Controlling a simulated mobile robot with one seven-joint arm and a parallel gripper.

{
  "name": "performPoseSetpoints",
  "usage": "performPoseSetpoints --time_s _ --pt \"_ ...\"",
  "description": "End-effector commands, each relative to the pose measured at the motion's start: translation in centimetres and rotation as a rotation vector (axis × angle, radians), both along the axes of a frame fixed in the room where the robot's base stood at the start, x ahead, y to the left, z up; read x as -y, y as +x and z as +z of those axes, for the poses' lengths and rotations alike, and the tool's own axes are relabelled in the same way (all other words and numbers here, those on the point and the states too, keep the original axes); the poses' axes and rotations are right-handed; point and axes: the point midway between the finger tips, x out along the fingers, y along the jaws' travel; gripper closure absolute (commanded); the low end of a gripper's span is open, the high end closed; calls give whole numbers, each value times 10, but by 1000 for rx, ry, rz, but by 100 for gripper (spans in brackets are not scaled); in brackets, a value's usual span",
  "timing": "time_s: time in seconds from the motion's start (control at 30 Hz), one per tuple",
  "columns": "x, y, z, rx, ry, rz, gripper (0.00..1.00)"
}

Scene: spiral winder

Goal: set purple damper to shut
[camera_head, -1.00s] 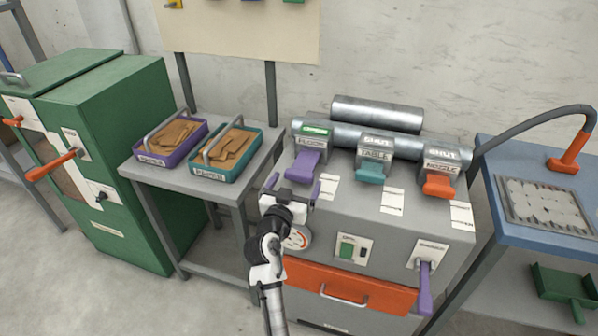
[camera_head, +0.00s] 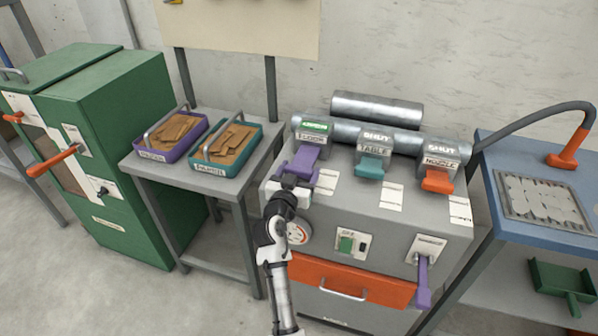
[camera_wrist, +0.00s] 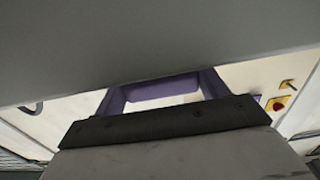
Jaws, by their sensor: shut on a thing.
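The purple damper handle (camera_head: 303,163) sticks out from the leftmost damper box on the grey cabinet. Its sign (camera_head: 314,126) is green, unlike the white SHUT signs on the other two dampers. My gripper (camera_head: 292,184) is at the front end of the purple handle and is shut on it. In the wrist view the purple handle (camera_wrist: 163,89) shows between the dark jaws, partly hidden by them.
A teal damper (camera_head: 371,166) and an orange damper (camera_head: 437,180) stand to the right, both reading SHUT. A purple lever (camera_head: 423,283) hangs on the cabinet front. A purple tray (camera_head: 170,140) and a teal tray (camera_head: 226,146) sit on the left table.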

Motion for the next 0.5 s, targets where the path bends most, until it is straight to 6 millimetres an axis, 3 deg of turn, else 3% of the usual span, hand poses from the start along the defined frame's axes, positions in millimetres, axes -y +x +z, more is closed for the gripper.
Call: performPoseSetpoints --time_s 0.1,0.5 --pt "0 0 0 0 0 1 68" --pt "8 28 -1 2 -1 0 68"
